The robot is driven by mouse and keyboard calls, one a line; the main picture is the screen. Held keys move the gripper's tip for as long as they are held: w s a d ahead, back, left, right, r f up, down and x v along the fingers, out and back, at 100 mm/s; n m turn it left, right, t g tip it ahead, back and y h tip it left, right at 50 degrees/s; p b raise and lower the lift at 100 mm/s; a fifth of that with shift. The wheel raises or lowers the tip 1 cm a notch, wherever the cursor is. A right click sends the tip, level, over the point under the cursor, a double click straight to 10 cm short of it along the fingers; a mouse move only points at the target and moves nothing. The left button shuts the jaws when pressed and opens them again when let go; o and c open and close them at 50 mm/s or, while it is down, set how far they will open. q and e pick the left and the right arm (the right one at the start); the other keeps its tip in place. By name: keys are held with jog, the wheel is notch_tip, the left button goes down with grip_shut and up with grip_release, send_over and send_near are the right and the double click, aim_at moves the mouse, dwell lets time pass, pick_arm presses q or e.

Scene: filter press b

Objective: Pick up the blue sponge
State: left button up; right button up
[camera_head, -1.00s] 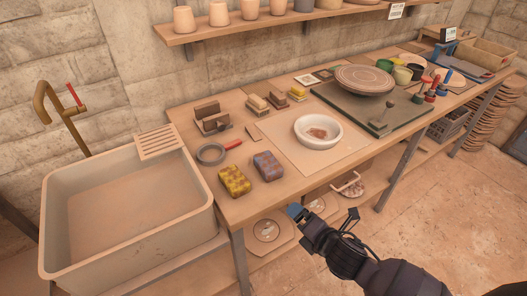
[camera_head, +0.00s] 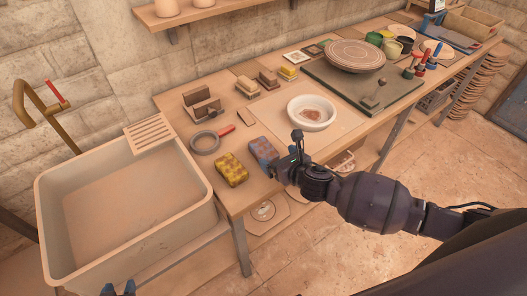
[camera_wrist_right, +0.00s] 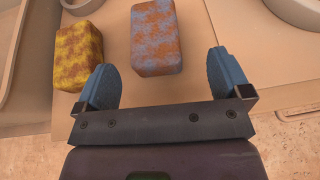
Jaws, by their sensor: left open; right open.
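The blue sponge (camera_head: 261,150), blue with reddish-brown blotches, lies on the wooden table near its front edge. In the right wrist view the sponge (camera_wrist_right: 157,38) lies just beyond the fingertips, roughly centred between them. My right gripper (camera_head: 279,163) is at the sponge's front right side and hides part of it in the head view. In the right wrist view the right gripper (camera_wrist_right: 161,78) is open with nothing between its blue fingers. My left gripper (camera_head: 119,288) shows only its fingertips at the bottom edge of the head view, open and empty, in front of the sink.
A yellow-brown sponge (camera_head: 231,169) lies just left of the blue one. A white bowl (camera_head: 313,113) stands to the right on a board. A grey ring-shaped thing (camera_head: 205,142) with a red end lies behind the sponges. The sink (camera_head: 125,210) stands left of the table.

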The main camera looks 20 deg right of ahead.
aim_at(270, 155)
jog(key=x, duration=0.4)
jog(key=shift+w+a+f, duration=0.1)
jog(key=shift+a+f, duration=0.35)
jog(key=shift+a, duration=0.05)
jog(key=shift+w+f, duration=0.1)
jog(key=shift+w, duration=0.25)
jog(key=shift+c, duration=0.4)
jog(key=c, duration=0.9)
notch_tip(270, 155, up, 20)
jog(key=shift+p, duration=0.95)
